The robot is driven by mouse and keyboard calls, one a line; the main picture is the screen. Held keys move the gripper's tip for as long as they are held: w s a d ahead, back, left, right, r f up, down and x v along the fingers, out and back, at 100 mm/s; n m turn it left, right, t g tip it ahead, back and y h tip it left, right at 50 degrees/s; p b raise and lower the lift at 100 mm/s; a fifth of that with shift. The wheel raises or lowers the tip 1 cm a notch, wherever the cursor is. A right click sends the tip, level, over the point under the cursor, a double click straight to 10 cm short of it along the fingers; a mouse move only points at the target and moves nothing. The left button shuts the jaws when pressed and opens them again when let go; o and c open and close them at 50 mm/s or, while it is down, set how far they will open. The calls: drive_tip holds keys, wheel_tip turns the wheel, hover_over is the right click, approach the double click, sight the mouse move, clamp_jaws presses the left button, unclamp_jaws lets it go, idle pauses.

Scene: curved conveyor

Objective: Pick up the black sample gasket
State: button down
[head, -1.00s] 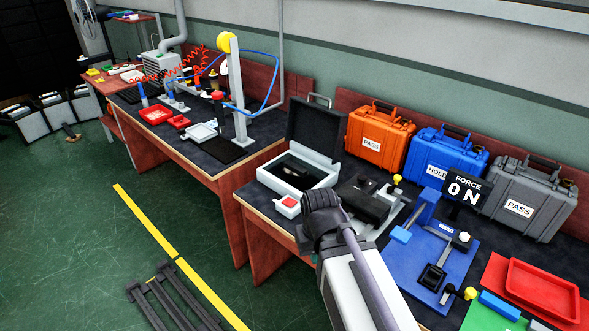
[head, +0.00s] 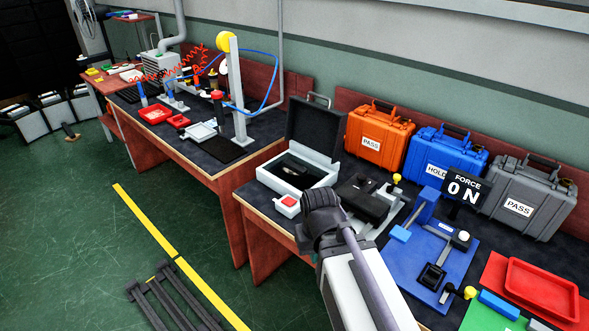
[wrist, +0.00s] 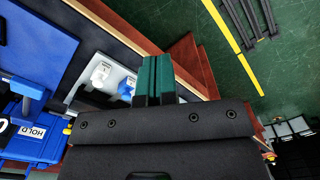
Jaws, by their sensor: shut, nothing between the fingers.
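A small black square ring-shaped piece (head: 433,276) lies on the blue mat (head: 405,265) at the right of the near bench in the head view. It looks like the gasket, but I cannot be sure. My gripper (wrist: 157,80) shows in the wrist view as two green fingers side by side, shut and empty. They hang over the bench's edge, beside a pale fixture. In the head view my arm is in front of the bench and its fingers cannot be made out. I cannot clearly identify the gasket in the wrist view.
An open black-lidded case (head: 297,172), a small white box with a red top (head: 287,205) and a black device (head: 365,200) stand on the bench. Orange (head: 378,140), blue (head: 445,160) and grey (head: 528,205) cases line the back. A red tray (head: 542,292) is at right.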

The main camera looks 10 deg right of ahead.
drive_tip(key=c, duration=0.7)
unclamp_jaws()
